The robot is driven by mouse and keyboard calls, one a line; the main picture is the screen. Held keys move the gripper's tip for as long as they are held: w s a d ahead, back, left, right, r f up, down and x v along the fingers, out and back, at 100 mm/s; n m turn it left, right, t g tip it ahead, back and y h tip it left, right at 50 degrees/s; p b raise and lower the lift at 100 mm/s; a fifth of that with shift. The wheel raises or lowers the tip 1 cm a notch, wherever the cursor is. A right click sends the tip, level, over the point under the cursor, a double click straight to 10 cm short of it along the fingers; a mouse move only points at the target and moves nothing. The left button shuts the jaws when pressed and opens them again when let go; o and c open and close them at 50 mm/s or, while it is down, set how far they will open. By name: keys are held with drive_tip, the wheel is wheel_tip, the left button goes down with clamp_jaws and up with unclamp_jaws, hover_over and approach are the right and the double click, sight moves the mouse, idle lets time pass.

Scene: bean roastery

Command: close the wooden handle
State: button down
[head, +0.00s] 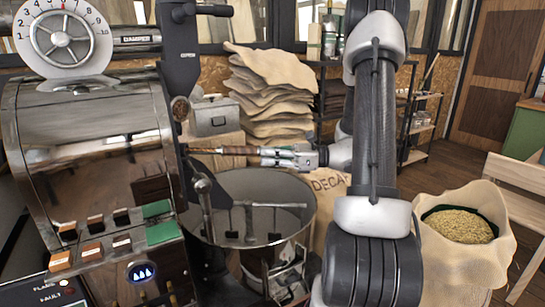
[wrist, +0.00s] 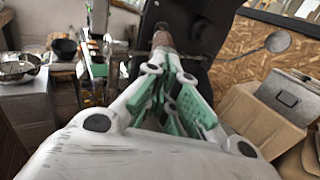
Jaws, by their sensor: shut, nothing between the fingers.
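The wooden handle (head: 236,150) is a slim brown grip on the front of the roaster (head: 95,140). It lies roughly level and points right toward my gripper. My gripper (head: 263,156) is shut and empty, its fingertips at the right end of the handle. In the wrist view the fingers of my gripper (wrist: 161,56) come together just short of the brown handle end (wrist: 161,39). I cannot tell whether they touch it. The handle's far end is hidden behind its brown tip in the wrist view.
A round cooling tray (head: 262,190) with a stirring arm sits below my gripper. A stack of burlap sacks (head: 268,90) and a grey metal box (head: 214,116) stand behind. An open sack of beans (head: 480,265) stands at right, beside a wooden bench (head: 520,185).

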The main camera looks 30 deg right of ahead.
sight(235, 155)
drive_tip(key=x, duration=1)
drive_tip(key=shift+w+a, duration=0.1)
drive_tip(key=shift+a, duration=0.05)
drive_tip(key=v, duration=1.4)
drive_tip(key=c, duration=2.2)
unclamp_jaws()
